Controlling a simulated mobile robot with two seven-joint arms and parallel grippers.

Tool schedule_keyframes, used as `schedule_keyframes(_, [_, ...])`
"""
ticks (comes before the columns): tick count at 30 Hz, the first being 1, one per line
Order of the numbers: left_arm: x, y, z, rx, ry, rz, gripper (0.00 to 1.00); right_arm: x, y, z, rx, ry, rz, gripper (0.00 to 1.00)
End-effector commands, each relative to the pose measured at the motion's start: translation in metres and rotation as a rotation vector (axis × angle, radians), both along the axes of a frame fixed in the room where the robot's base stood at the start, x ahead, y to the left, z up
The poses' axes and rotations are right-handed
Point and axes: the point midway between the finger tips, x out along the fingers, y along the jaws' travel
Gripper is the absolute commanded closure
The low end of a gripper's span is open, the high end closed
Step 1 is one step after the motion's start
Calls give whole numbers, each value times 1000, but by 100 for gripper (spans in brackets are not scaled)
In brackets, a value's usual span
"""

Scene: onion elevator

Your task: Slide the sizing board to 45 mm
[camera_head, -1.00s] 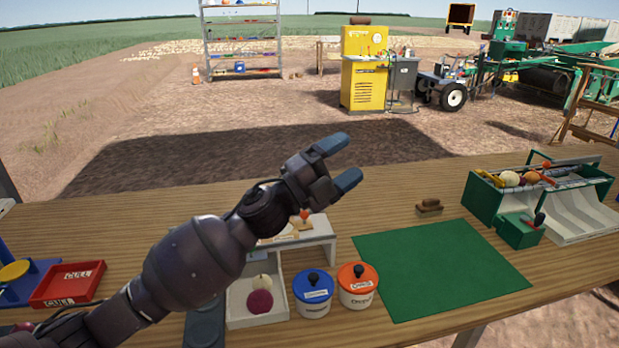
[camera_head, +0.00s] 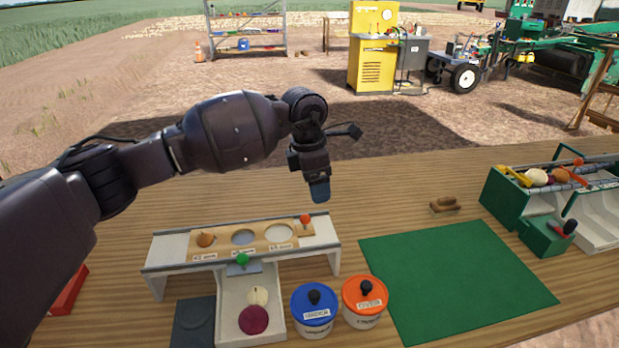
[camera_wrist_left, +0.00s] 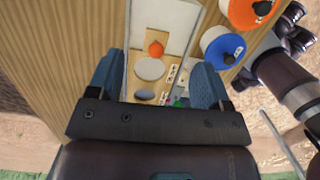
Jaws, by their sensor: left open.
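The sizing board (camera_head: 262,238) is a tan wooden strip with round openings, lying in a raised grey frame (camera_head: 322,252). An orange knob (camera_head: 305,219) stands at its right end. Small labels on the board are too small to read surely. A brown onion (camera_head: 205,240) sits at its left opening. My left gripper (camera_head: 320,192) points down above and slightly right of the orange knob, apart from it. In the left wrist view the open, empty left gripper (camera_wrist_left: 157,75) has the orange knob (camera_wrist_left: 156,48) showing between its fingers. My right gripper is not seen.
Blue (camera_head: 314,305) and orange (camera_head: 365,296) lidded pots stand front right. A green mat (camera_head: 455,275) lies clear to the right.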

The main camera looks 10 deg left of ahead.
Motion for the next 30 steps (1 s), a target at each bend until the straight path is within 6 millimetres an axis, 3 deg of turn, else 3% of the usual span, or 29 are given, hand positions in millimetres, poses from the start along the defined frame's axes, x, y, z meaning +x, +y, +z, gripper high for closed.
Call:
schedule_keyframes(4, [-5,18,-1,116,27,-15,28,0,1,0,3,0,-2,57])
schedule_keyframes(11, [-9,23,-10,142,53,-32,28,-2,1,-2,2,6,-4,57])
schedule_keyframes(30, [-9,22,-99,139,53,-32,28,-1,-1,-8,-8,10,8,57])
